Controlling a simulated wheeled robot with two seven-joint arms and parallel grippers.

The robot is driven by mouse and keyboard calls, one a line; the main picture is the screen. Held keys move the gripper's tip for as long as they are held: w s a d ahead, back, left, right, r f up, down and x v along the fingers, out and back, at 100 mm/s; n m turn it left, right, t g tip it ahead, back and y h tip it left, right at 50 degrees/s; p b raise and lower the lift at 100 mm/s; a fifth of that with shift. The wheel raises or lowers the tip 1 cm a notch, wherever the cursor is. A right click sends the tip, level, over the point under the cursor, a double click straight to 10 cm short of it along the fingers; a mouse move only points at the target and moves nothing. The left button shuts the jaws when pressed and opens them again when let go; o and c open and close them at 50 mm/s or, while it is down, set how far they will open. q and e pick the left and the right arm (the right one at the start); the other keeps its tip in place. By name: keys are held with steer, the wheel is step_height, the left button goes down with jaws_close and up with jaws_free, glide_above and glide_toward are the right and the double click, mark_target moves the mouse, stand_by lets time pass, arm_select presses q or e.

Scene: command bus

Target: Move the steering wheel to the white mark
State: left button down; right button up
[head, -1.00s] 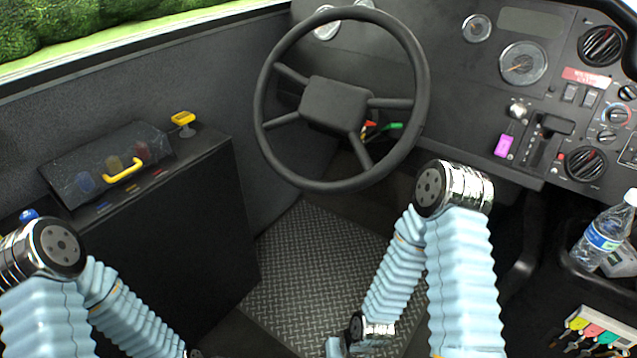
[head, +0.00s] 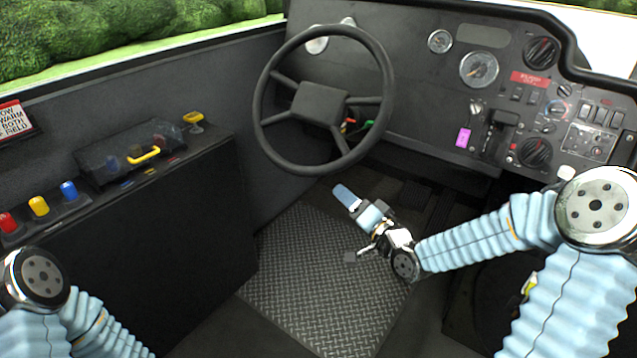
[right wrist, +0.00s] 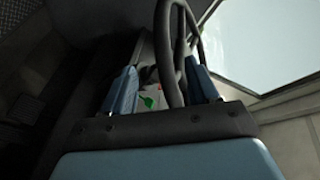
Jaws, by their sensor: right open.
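The black steering wheel (head: 322,100) stands on its column in front of the dashboard, with several spokes and a square hub. I cannot make out a white mark in either view. My right gripper (head: 352,203) is below the wheel's lower rim, above the floor plate. In the right wrist view its blue fingers (right wrist: 162,85) are apart and empty, and the wheel rim (right wrist: 170,50) shows between them, farther off. My left arm is at the lower left of the head view; its gripper is out of the picture.
A dark console (head: 195,225) with yellow handles and coloured knobs stands on the left. The dashboard (head: 425,110) with gauges and switches is behind and right of the wheel. The patterned floor plate (head: 315,285) is clear.

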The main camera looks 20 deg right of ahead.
mark_target(323, 175)
steer(key=x, duration=0.6)
steer(key=p+x, duration=0.1)
steer(key=x, duration=0.6)
steer(key=shift+w+r, duration=0.2)
steer(key=shift+w, duration=0.1)
steer(key=shift+c, duration=0.4)
jaws_close()
